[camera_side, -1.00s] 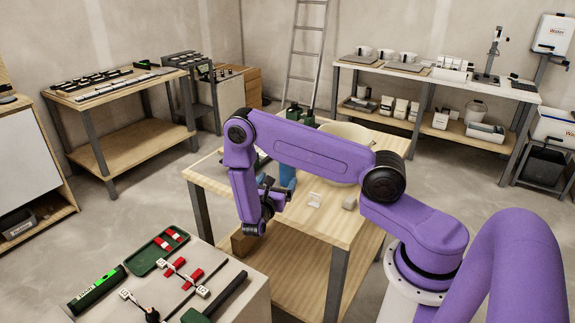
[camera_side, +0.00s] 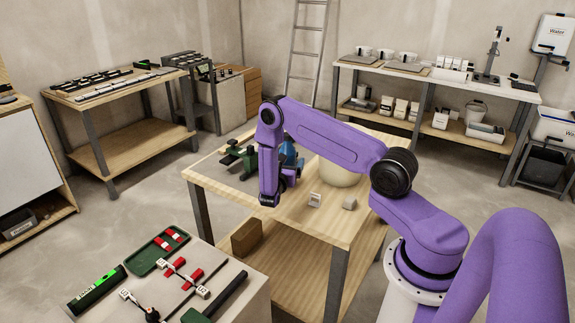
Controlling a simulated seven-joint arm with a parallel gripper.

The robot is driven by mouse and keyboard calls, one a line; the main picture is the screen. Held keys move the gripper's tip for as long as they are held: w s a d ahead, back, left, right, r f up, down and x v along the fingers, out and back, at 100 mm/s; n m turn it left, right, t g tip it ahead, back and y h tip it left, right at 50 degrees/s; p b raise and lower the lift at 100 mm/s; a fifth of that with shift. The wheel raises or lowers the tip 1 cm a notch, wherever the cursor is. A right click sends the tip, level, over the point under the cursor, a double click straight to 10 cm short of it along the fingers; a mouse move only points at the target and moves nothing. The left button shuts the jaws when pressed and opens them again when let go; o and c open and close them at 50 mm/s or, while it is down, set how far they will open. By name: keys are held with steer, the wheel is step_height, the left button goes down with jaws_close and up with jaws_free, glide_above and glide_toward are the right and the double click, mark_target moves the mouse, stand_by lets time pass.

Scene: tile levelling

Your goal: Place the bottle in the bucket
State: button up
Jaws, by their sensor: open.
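A blue bottle (camera_side: 288,153) stands on the wooden worktable, partly hidden behind my forearm and wrist. A cream bucket (camera_side: 340,174) stands to its right on the same table, with its upper part hidden behind my arm. My gripper (camera_side: 292,170) is open beside the bottle at the lower end of my arm. My wrist covers much of it, so I cannot tell whether its fingers touch the bottle or surround it.
Dark green tools (camera_side: 240,156) lie on the worktable (camera_side: 222,180) left of the bottle. Two small pale blocks (camera_side: 315,200) (camera_side: 349,203) lie near the bucket. A front bench holds a green tray (camera_side: 158,251) and a hammer-like tool (camera_side: 226,296).

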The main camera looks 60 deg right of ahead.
steer(key=shift+w+r+x, duration=0.1)
steer(key=shift+r+x, duration=0.05)
steer(key=shift+x, duration=1.1)
steer(key=shift+w+r+x, duration=0.1)
steer(key=shift+r+x, duration=0.05)
steer(key=shift+x, duration=1.15)
steer(key=shift+a, duration=0.1)
steer(key=c, duration=1.5)
